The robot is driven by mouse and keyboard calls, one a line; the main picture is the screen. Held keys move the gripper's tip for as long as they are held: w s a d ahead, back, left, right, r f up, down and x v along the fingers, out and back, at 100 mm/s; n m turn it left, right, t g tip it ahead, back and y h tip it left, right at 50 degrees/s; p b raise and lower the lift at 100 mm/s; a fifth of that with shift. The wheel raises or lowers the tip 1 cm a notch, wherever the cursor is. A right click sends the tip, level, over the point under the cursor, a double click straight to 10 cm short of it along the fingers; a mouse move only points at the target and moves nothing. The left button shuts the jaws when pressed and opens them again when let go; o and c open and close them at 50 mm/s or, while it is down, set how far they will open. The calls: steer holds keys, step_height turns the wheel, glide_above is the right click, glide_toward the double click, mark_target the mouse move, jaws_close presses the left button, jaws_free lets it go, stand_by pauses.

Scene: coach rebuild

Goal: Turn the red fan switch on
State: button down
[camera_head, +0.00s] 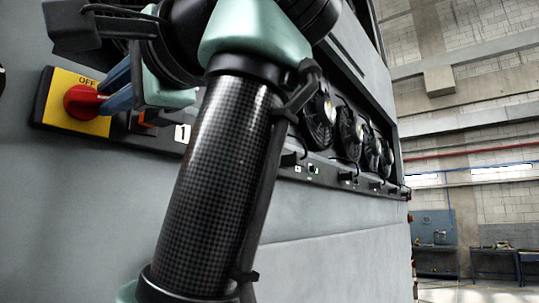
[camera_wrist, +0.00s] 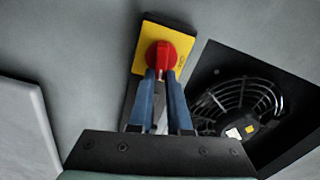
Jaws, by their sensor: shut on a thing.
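The red fan switch (camera_head: 82,101) is a round red knob on a yellow plate (camera_head: 93,124), fixed to a black strip on the grey coach wall. The word OFF is printed on the plate above the knob. In the wrist view the red switch (camera_wrist: 160,52) is at upper centre, its lower part between my blue fingers. My gripper (camera_head: 106,92) reaches it from the right in the head view. Its fingertips (camera_wrist: 161,76) are shut on the knob's grip, partly hiding it. The knob's exact angle is hard to tell.
A row of several black fans (camera_head: 318,120) runs along the wall to the right, above a black strip with small switches. One fan (camera_wrist: 240,103) sits in a dark recess beside the plate in the wrist view. A workbench (camera_head: 435,258) stands far off at right.

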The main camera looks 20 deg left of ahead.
steer(key=shift+f+m+b, duration=0.2)
steer(key=shift+m+b, duration=0.2)
steer(key=shift+m, duration=0.8)
steer(key=c, duration=0.9)
jaws_free()
steer(key=shift+o, duration=0.2)
steer(key=shift+d, duration=0.1)
steer(key=b+v, duration=0.4)
steer(key=v, duration=0.8)
steer(key=shift+s+d, duration=0.2)
steer(key=shift+d, duration=0.15)
